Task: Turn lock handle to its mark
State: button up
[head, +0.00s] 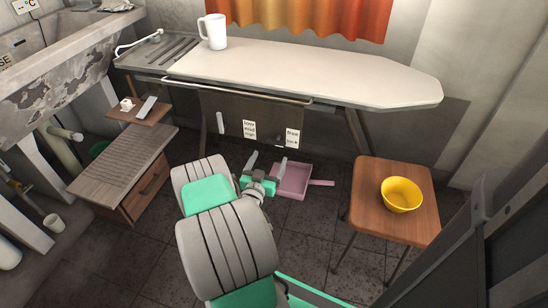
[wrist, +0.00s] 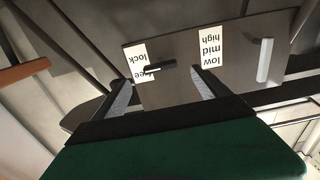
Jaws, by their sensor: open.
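The lock handle is a short dark bar with a pale end. It lies nearly level in the wrist view (wrist: 163,68), at the edge of a white label (wrist: 139,58) that reads "lock" and, partly hidden, what looks like "free". That label also shows in the head view (head: 292,137) on the dark panel (head: 268,112) under the ironing board; the handle is too small to make out there. My gripper (head: 265,163) is open and empty in front of the panel. In the wrist view its fingers (wrist: 161,90) stand apart, below and to either side of the handle, not visibly touching it.
A white handle (head: 220,122) sits beside a "low mid high" label (head: 249,129). The ironing board (head: 330,72) overhangs the panel and carries a white mug (head: 213,31). A pink dustpan (head: 292,180) lies on the floor. A stool (head: 368,205) with a yellow bowl (head: 401,195) stands right.

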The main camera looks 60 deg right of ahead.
aim_at(275, 145)
jog(key=d, duration=0.4)
jog(key=w+d, duration=0.1)
jog(key=d, duration=0.1)
jog(key=shift+d+r+b, duration=0.1)
jog(key=shift+d+b, duration=0.2)
jog(key=shift+c, duration=0.2)
jog(key=c, duration=1.3)
